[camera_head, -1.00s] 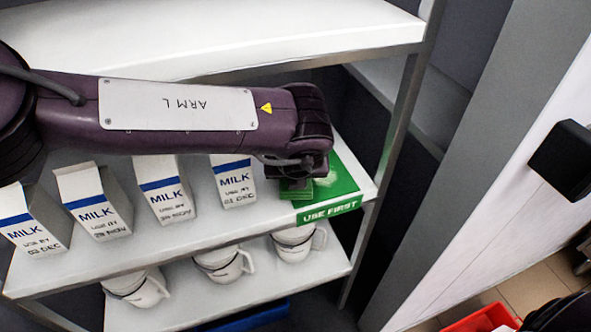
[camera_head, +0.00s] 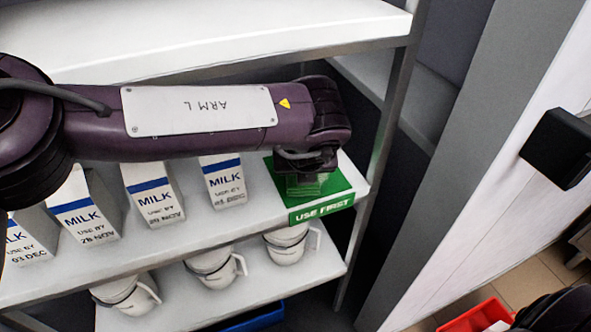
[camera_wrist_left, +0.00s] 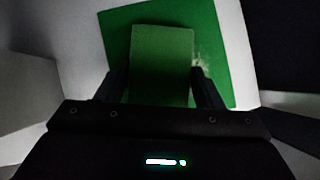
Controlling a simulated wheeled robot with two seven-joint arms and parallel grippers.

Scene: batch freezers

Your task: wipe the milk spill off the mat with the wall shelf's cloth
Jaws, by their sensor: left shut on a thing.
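The green mat (camera_head: 338,190), its front edge marked USE FIRST, lies at the right end of the milk shelf. My left gripper (camera_head: 303,174) points down over the mat and is shut on a folded green cloth (camera_head: 303,188). In the left wrist view the cloth (camera_wrist_left: 162,50) lies between the fingers over the mat (camera_wrist_left: 118,40). A pale, uneven milk spill (camera_wrist_left: 203,75) shows on the mat just right of the cloth. I cannot tell how much spill the cloth covers, or whether the cloth touches the mat.
Several milk cartons (camera_head: 222,182) stand on the shelf left of the mat. White cups (camera_head: 287,246) stand on the shelf below. An upper shelf (camera_head: 210,30) and a grey post (camera_head: 388,110) bound the space. A red bin (camera_head: 478,318) is at lower right.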

